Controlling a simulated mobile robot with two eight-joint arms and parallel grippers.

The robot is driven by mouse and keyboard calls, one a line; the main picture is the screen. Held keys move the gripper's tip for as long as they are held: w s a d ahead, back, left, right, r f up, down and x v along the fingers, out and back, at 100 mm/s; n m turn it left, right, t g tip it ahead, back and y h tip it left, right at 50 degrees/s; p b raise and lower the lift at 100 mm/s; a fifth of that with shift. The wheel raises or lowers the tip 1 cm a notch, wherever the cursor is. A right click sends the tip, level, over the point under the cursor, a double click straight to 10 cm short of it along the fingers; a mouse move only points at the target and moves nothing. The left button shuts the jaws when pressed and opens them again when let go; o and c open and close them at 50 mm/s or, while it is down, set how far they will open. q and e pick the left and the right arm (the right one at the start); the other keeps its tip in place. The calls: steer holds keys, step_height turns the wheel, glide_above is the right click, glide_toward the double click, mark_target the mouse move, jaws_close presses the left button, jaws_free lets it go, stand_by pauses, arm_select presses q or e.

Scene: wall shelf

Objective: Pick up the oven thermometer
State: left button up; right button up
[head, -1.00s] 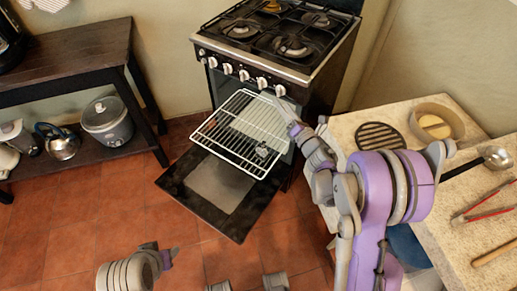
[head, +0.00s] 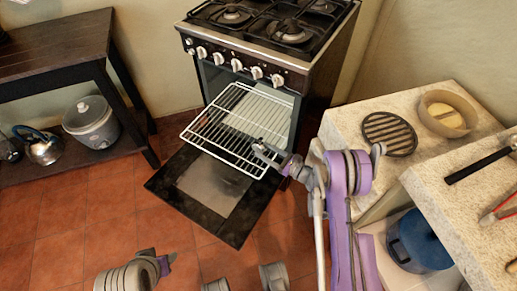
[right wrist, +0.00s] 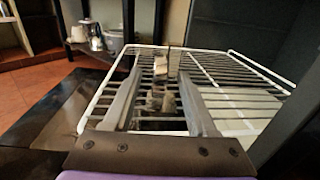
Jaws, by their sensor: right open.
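The oven thermometer (right wrist: 163,100) is a small grey metal piece on the wire oven rack (right wrist: 237,83), which is pulled out over the open oven door. In the right wrist view it shows between the two fingers of my right gripper (right wrist: 160,75). The fingers are open, one on each side of it; I cannot tell whether either touches it. In the head view my right gripper (head: 265,152) is at the rack's front right part and mostly hides the thermometer.
The stove (head: 270,75) stands behind the rack, with its open oven door (head: 205,195) below. A counter at the right holds a dark round grate (head: 390,133) and a round tan dish (head: 447,113). A dark shelf with a kettle (head: 40,148) and a cooker (head: 90,122) is at the left.

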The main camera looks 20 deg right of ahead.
steer(key=x, duration=0.6)
steer(key=shift+w+a+r+b, duration=0.15)
steer(key=shift+w+a+b, duration=0.1)
steer(key=shift+w+b, duration=0.05)
jaws_close()
